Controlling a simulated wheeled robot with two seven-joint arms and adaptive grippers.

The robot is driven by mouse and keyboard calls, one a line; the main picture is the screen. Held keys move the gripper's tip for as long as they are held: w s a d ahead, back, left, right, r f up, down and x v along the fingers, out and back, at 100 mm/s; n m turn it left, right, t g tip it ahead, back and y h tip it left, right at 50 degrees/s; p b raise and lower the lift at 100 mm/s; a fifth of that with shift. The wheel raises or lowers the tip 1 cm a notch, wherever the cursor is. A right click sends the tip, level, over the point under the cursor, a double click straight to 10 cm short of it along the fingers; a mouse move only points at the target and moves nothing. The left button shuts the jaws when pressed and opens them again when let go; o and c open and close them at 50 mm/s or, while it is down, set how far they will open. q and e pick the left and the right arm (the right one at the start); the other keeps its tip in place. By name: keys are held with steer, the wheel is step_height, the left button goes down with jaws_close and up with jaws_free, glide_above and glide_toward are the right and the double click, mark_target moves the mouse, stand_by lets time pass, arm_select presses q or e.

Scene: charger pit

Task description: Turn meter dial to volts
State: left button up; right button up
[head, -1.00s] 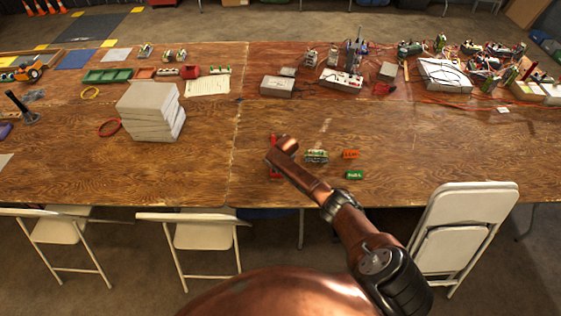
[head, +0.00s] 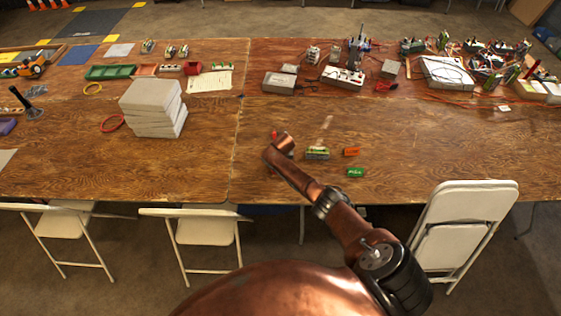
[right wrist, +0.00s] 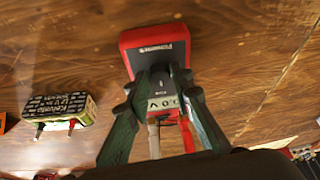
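A red meter (right wrist: 155,45) with a grey face lies on the table in the right wrist view. In the head view it is mostly hidden behind my right wrist. My right gripper (right wrist: 161,80) is over the meter's face, with a dark fingertip on each side of its middle. The dial is hidden between the fingertips, so I cannot tell whether they press on it. Face symbols show between the fingers, and a pale lead and a red lead run from the meter's lower end. My left gripper is not in view.
A boxy battery (head: 317,153) lies right of the meter; it also shows in the right wrist view (right wrist: 60,110). An orange tag (head: 351,152) and a green tag (head: 355,172) lie beyond it. Grey slabs (head: 152,108) are stacked at left. Electronics crowd the back right.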

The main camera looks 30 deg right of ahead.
steer(key=o, duration=0.3)
steer(key=shift+o, duration=0.2)
steer(key=v, duration=1.2)
steer(key=shift+f, duration=0.1)
